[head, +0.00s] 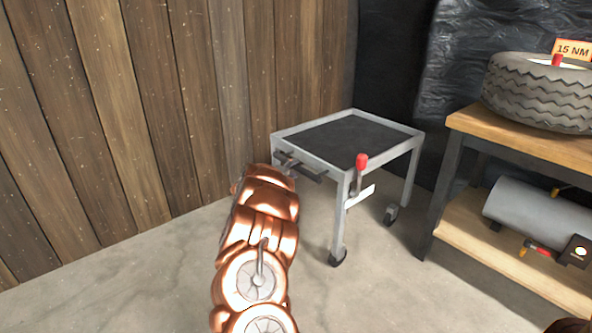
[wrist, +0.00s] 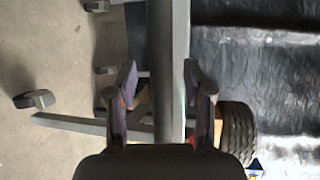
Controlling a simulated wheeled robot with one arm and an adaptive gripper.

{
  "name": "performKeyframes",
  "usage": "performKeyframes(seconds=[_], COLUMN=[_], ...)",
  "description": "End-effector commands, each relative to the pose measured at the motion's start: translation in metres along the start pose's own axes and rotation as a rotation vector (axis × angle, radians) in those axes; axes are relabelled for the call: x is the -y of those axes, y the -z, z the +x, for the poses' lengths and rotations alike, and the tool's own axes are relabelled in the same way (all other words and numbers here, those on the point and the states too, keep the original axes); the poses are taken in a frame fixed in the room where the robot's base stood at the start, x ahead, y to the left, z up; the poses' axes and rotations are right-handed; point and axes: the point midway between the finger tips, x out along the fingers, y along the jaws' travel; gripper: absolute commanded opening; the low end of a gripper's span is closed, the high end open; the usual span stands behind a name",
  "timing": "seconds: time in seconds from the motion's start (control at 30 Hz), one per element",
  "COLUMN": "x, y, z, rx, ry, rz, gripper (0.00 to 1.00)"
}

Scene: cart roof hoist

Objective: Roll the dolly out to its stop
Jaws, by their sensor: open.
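The dolly is a grey metal cart with a dark top (head: 345,138), thin legs and small black wheels. It stands on the concrete floor by the plank wall. A dark handle bar (head: 308,172) runs along its near side. A lever with a red knob (head: 361,161) is at its near corner. My gripper (head: 291,166) is at the handle bar, partly hidden by my wrist. In the wrist view my gripper (wrist: 162,95) is open, one finger on each side of a grey bar (wrist: 168,60). I cannot tell whether the fingers touch it.
A wooden workbench (head: 462,125) stands right of the dolly, with a tire (head: 540,92) on top and a grey cylinder (head: 540,222) on its shelf. A plank wall (head: 140,100) is at left, black sheeting behind. The floor in front (head: 400,290) is clear.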

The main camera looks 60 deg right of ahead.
Motion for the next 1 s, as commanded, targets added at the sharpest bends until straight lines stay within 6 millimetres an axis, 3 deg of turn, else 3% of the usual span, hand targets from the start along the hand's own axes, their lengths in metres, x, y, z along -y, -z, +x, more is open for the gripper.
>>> performKeyframes(seconds=[0.3, 0.7, 1.0], x=[0.001, 0.001, 0.001], y=[0.001, 0.000, -0.001], z=[0.025, 0.028, 0.028], rx=[-0.001, 0.001, 0.001], ry=[0.002, 0.001, 0.001], rz=[0.001, 0.001, 0.000], gripper=[0.52, 0.52, 0.22])
